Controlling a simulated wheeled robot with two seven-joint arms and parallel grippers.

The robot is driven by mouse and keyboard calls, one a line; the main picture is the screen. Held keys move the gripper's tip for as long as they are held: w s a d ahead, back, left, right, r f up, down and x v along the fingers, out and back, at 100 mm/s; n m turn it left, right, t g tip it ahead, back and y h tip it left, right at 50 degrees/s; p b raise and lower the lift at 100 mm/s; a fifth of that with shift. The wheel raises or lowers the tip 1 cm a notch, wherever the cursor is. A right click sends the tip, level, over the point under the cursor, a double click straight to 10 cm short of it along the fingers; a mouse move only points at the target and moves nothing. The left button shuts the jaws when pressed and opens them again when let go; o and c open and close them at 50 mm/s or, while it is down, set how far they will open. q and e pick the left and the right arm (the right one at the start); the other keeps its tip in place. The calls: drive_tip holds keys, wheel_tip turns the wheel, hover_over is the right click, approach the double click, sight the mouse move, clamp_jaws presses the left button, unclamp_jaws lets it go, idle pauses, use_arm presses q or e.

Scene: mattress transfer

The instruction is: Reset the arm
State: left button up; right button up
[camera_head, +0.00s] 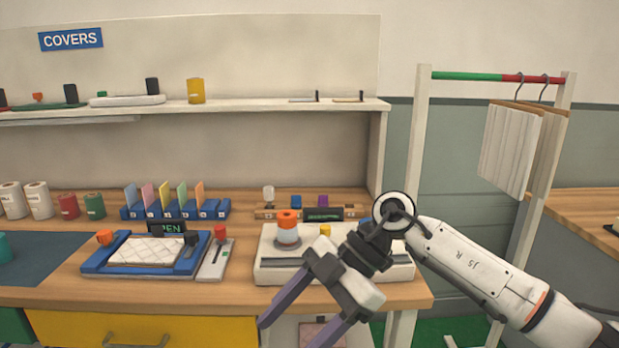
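My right arm comes in from the right, and its gripper (288,334) hangs in front of the table's front edge, pointing down and left. Its two purple-grey fingers are apart with nothing visible between them. The gripper body overlaps the front of a white device (272,269) in the picture. A white quilted pad (148,251) lies in a blue tray (93,266) on the table, left of the gripper and apart from it. My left gripper is out of view.
The wooden table (240,293) also carries a row of coloured cards (165,195) and several rolls (38,199). A shelf (240,105) runs above. A rack with a green and red bar (465,76) and hanging covers (508,148) stands right, behind my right arm.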

drive_tip(key=s+a+r+m+t+y, duration=0.1)
drive_tip(key=s+a+r+t+y, duration=0.2)
drive_tip(key=a+y, duration=0.7)
drive_tip(key=w+d+f+m+t+h, duration=0.2)
drive_tip(key=d+f+m+t+h, duration=0.2)
drive_tip(key=d+f+m+t, duration=0.4)
drive_tip(key=w+d+f+m+t+h, duration=0.3)
drive_tip(key=d+f+m+t+h, duration=0.1)
drive_tip(key=d+f+m+t, duration=0.45)
drive_tip(key=s+d+f+m+g+h, duration=0.2)
drive_tip(key=s+d+f, duration=0.4)
drive_tip(key=s+f, duration=0.4)
drive_tip(key=s+d+f+m+g+h, duration=0.3)
drive_tip(key=s+d+f+g+h, duration=0.2)
drive_tip(key=s+f, duration=0.6)
drive_tip(key=shift+d+f+h, duration=0.4)
drive_tip(key=shift+d+h, duration=0.2)
drive_tip(key=shift+d, duration=0.55)
drive_tip(key=shift+g, duration=0.25)
